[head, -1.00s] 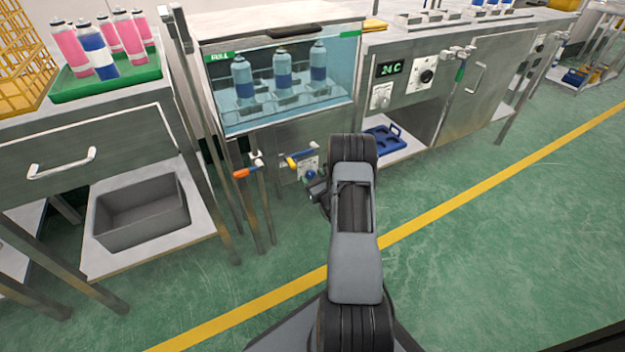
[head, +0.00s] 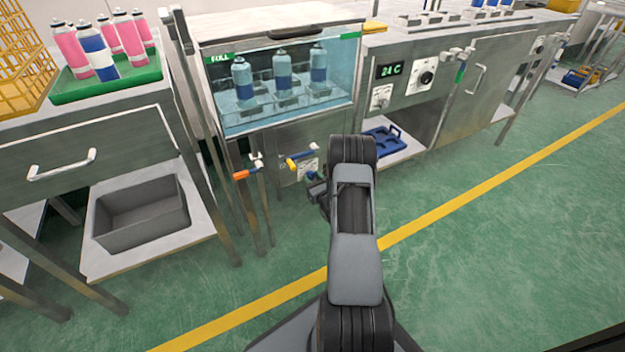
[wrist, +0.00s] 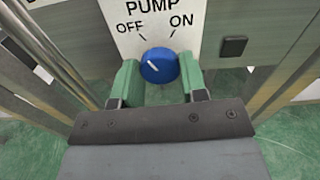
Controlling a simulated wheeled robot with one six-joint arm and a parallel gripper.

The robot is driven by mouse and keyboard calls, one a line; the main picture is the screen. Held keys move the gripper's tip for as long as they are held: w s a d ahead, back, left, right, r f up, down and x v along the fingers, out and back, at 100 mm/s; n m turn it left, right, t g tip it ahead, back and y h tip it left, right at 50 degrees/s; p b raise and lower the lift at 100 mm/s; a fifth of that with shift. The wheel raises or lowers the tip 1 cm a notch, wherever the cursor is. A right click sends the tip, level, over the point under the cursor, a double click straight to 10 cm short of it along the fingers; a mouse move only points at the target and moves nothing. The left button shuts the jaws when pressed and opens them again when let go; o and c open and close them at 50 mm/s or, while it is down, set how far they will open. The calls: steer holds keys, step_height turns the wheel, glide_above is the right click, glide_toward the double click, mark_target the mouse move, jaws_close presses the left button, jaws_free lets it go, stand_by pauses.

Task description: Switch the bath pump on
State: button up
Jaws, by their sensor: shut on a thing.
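The bath pump knob (wrist: 158,66) is a round blue dial below a white label plate (wrist: 150,18) reading PUMP, OFF and ON. Its white pointer line tilts up and left, to the OFF side. My gripper (wrist: 159,72) has its green-padded fingers on either side of the knob and is shut on it. In the head view the pump panel (head: 308,168) sits low on the bath's front. There my arm and gripper cover most of the knob.
The glass-fronted bath (head: 283,105) holds several cans and has a FULL tag. A yellow-handled valve (head: 300,158) and an orange-handled valve (head: 246,173) are beside the panel. A temperature display (head: 389,70) reads 24 C. The green floor at right is clear.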

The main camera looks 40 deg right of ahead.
steer(key=m, duration=0.5)
steer(key=shift+m+p, duration=0.4)
steer(key=m+p, duration=0.1)
steer(key=m, duration=0.4)
steer(key=shift+m, duration=0.7)
steer(key=o, duration=0.9)
steer(key=s+p, duration=0.1)
steer(key=s, duration=0.3)
steer(key=s+a+p, duration=0.1)
steer(key=s, duration=0.4)
steer(key=s+p, duration=0.1)
steer(key=s, duration=0.3)
steer(key=shift+s+a+p, duration=0.3)
steer(key=shift+s+a, duration=0.05)
steer(key=shift+a, duration=0.05)
